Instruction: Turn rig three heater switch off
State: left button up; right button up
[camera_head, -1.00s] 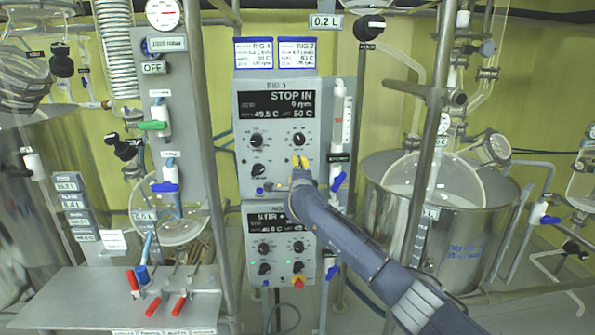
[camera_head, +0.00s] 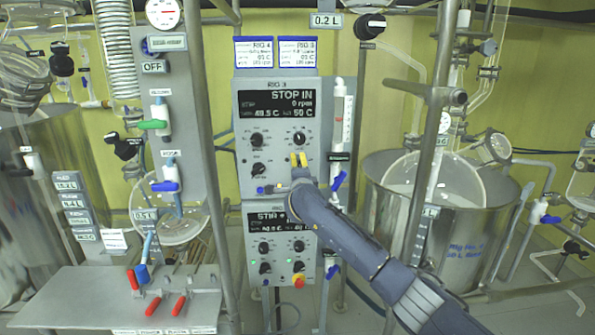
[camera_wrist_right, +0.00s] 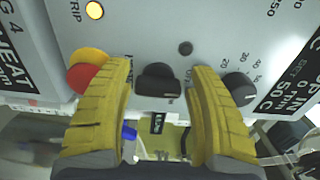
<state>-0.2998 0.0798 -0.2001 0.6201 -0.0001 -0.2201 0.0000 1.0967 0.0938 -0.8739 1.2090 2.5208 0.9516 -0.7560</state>
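The rig 3 panel (camera_head: 247,183) is a grey upright box with a dark display reading "STOP IN", 0 rpm and 50 C. Black knobs show on it, and my right arm covers its lower right part. My right gripper (camera_head: 299,160) has its yellow fingertips at that covered part. In the right wrist view, the fingers of my right gripper (camera_wrist_right: 160,100) stand apart on either side of a black switch knob (camera_wrist_right: 157,82), with small gaps visible. The knob's own label cannot be read. My left gripper is not in view.
A red and yellow button (camera_wrist_right: 88,72) sits close beside one finger, and another black knob (camera_wrist_right: 238,86) beside the other. A second panel (camera_head: 280,232) is below. A metal pole (camera_head: 418,170) and steel vessel (camera_head: 452,235) stand to the right.

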jog(key=shift+o, duration=0.9)
jog(key=shift+s, duration=0.15)
jog(key=s, duration=1.1)
jog(key=shift+s+d, duration=0.3)
jog(key=shift+s, duration=0.05)
